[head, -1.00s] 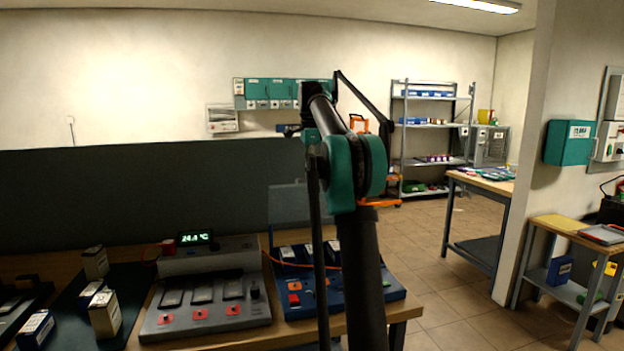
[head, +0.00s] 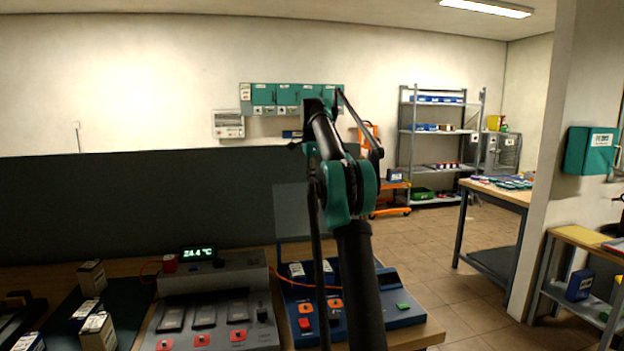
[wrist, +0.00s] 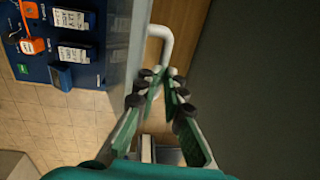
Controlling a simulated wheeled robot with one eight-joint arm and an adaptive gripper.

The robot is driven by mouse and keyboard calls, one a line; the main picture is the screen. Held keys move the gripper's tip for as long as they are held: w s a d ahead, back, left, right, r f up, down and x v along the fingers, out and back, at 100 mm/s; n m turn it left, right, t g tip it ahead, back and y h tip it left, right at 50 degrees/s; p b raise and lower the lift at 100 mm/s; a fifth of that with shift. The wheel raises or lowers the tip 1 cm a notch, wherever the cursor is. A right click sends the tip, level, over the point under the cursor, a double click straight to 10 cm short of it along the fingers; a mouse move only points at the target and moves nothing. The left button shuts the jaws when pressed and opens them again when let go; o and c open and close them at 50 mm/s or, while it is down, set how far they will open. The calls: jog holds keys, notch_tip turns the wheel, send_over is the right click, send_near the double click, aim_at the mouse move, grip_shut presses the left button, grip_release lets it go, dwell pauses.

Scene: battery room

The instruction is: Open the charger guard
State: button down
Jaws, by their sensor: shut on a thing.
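The blue charger (head: 402,312) stands on the bench right of the grey charger, with orange parts and a green piece on it. It also shows at upper left in the wrist view (wrist: 88,68). The charger guard (head: 291,212) is a see-through pane standing roughly upright at the blue charger's back, partly hidden by my arm. In the wrist view a pale strip beside the blue charger looks like the guard (wrist: 128,50). A white bent handle (wrist: 165,34) runs beside it. My gripper (wrist: 161,82) has its fingertips closed together at the handle's lower end. In the head view my arm hides the gripper.
The grey charger (head: 220,315) with a lit display stands left on the bench. Several small boxes (head: 98,332) stand further left. A dark partition (head: 130,200) rises behind the bench. Tiled floor (head: 440,260) is free to the right, before a second table (head: 495,192).

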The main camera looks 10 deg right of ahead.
jog(key=shift+f, duration=0.75)
jog(key=c, duration=1.6)
grip_release()
jog(key=shift+s+r, duration=0.1)
